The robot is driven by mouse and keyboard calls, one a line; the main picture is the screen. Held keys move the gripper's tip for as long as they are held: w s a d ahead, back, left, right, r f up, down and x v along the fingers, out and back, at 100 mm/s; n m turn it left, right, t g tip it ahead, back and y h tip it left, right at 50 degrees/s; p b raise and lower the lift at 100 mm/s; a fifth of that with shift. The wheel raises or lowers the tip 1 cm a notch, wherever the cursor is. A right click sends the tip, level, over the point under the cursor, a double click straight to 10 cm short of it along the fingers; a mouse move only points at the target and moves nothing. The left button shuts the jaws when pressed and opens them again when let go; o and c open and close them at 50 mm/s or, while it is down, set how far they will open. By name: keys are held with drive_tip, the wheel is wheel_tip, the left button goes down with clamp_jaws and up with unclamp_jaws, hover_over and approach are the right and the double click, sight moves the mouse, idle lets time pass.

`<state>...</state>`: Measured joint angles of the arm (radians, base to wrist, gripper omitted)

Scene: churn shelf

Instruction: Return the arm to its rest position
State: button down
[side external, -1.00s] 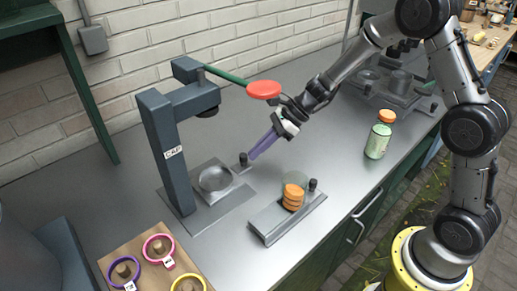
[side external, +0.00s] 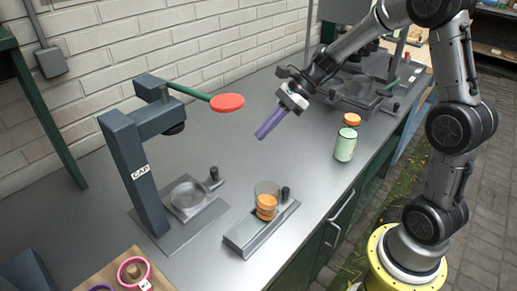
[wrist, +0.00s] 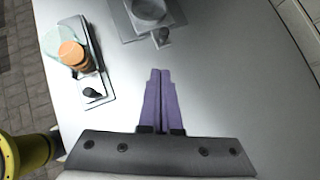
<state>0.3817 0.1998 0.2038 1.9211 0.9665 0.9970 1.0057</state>
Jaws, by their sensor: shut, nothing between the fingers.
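My gripper (side external: 262,134) is shut and empty, its purple fingers pressed together and angled down-left above the bare grey bench. The wrist view shows the closed purple fingers (wrist: 160,72) with nothing between them. My gripper is apart from everything around it. It is to the right of the red-ended lever (side external: 227,103) of the capping press marked CAP (side external: 130,165).
A clear jar with orange discs (side external: 267,202) stands in a metal holder (side external: 245,238), front of my gripper. A pale green jar with an orange lid (side external: 346,143) stands right. A round dish (side external: 187,196) sits under the press. Colored rings (side external: 134,271) lie front left.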

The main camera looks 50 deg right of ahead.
drive_tip(key=s+a+r+n+h, duration=0.2)
drive_tip(key=s+a+r+n, duration=0.55)
drive_tip(key=s+r, duration=0.35)
drive_tip(key=s+d+f+n+h, duration=0.2)
drive_tip(key=s+d+n+h, duration=0.1)
drive_tip(key=s+n, duration=0.4)
drive_tip(key=s+d+f+n+t+h, duration=0.1)
drive_tip(key=s+d+f+n+h, duration=0.1)
drive_tip(key=s+d+n, duration=0.2)
drive_tip(key=s+n, duration=0.2)
drive_tip(key=n, duration=0.2)
drive_tip(key=shift+s+d+h, duration=0.25)
drive_tip(key=shift+s+h, duration=0.15)
drive_tip(key=shift+f+n, duration=0.1)
drive_tip(key=shift+n, duration=0.15)
